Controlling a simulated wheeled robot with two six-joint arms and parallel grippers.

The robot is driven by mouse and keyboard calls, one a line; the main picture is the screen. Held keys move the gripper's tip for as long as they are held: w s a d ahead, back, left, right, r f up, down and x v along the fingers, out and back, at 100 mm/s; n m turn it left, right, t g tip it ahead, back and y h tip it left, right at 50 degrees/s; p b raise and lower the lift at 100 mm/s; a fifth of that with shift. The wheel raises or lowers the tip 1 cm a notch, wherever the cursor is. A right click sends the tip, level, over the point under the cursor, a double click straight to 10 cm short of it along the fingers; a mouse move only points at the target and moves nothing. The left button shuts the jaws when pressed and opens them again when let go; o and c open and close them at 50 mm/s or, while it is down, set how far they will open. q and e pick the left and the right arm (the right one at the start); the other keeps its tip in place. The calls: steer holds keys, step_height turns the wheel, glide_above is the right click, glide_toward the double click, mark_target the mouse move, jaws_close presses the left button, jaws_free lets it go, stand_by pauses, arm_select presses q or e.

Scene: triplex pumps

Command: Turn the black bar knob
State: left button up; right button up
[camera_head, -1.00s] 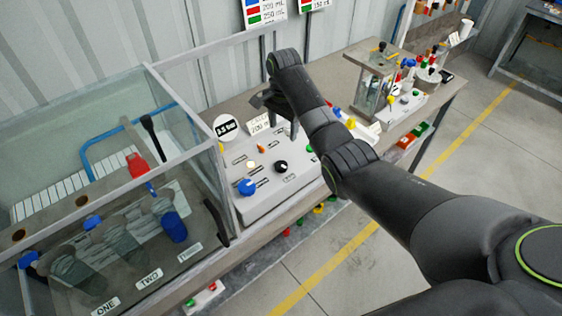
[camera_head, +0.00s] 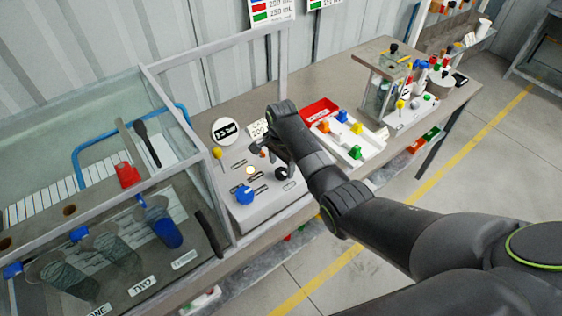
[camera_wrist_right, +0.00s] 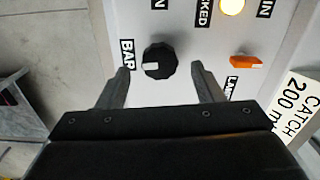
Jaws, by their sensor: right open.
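The black bar knob (camera_wrist_right: 159,61) is a round ribbed black dial with a white mark, on the light grey control panel (camera_wrist_right: 200,30). In the right wrist view it lies between and just beyond the two fingertips of my right gripper (camera_wrist_right: 160,72), which is open and empty. In the head view the knob (camera_head: 281,174) shows on the panel's right half, close by my right gripper (camera_head: 270,155). That gripper hangs over the panel, its fingers partly hidden by the wrist. I cannot tell from these views whether a finger touches the knob. My left gripper is not in view.
The panel also bears a blue knob (camera_head: 244,194), a lit yellowish lamp (camera_head: 250,170) and an orange switch (camera_wrist_right: 246,62). A glass-walled case (camera_head: 100,150) stands to the left. A white tray with coloured parts (camera_head: 352,152) and a red bin (camera_head: 320,108) are to the right.

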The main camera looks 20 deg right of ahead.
mark_target(282, 173)
steer(key=shift+f, duration=1.3)
steer(key=shift+s+r, duration=0.1)
steer(key=shift+c, duration=0.8)
steer(key=c, duration=0.8)
